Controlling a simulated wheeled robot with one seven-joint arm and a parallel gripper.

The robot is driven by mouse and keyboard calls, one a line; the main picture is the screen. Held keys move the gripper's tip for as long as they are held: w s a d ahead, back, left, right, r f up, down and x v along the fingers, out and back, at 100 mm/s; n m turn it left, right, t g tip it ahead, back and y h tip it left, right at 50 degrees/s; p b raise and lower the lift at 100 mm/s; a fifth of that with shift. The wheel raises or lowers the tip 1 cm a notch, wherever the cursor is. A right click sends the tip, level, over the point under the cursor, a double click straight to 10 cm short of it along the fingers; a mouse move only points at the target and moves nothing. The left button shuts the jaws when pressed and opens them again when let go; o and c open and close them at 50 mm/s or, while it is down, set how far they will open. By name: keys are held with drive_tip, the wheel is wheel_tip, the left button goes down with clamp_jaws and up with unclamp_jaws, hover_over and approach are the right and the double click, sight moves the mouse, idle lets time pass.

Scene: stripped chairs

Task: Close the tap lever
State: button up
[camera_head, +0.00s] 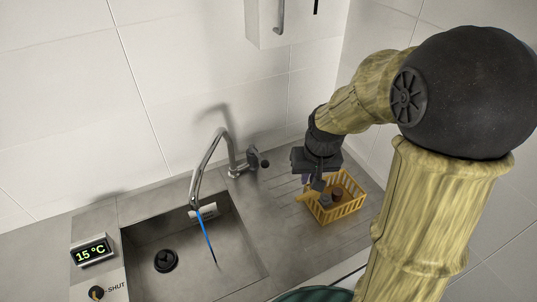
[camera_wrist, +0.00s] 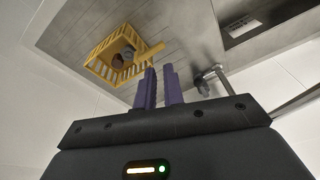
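The chrome tap (camera_head: 207,160) has a tall curved spout over the sink, and a blue stream (camera_head: 207,238) runs from it. Its lever (camera_head: 264,163), with a dark end, is on the right side of the tap base; its exact angle is hard to tell. In the wrist view the tap (camera_wrist: 212,75) is right of my fingers, and its lower part is partly hidden by my gripper body. My gripper (camera_wrist: 160,72) has two purple fingers with a narrow empty gap between them. In the head view my gripper (camera_head: 308,181) is right of the lever, apart from it, over the counter by the basket.
A yellow basket (camera_head: 343,208) with brownish items stands on the counter below my gripper. The sink (camera_head: 240,262) lies left of it. A display reading 15 °C (camera_head: 91,251) and a knob marked SHUT (camera_head: 96,292) are at the left. A white wall box (camera_head: 265,25) hangs above.

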drive_tip(key=w+a, duration=0.1)
drive_tip(key=w, duration=0.3)
drive_tip(key=w+a+y+b, duration=0.1)
drive_tip(key=w, duration=0.4)
drive_tip(key=w+a+y, duration=0.1)
drive_tip(key=w, duration=0.4)
drive_tip(key=shift+w+a+f+n+g+b, duration=0.1)
drive_tip(key=shift+a+f+n+g+b, duration=0.05)
drive_tip(key=shift+f+n+g+b, duration=0.2)
clamp_jaws()
drive_tip(key=w+y+b, duration=0.1)
drive_tip(key=w+y, duration=0.1)
drive_tip(key=w, duration=0.6)
drive_tip(key=shift+w+r, duration=0.15)
drive_tip(key=shift+w, duration=0.1)
drive_tip(key=shift+a, duration=0.1)
drive_tip(key=p, duration=0.4)
approach(258, 156)
drive_tip(key=d+f, duration=0.1)
drive_tip(key=f, duration=0.1)
drive_tip(key=s+f+p, duration=0.1)
drive_tip(key=a+f, duration=0.1)
drive_tip(key=shift+s+f, duration=0.2)
drive_tip(key=shift+s, duration=0.1)
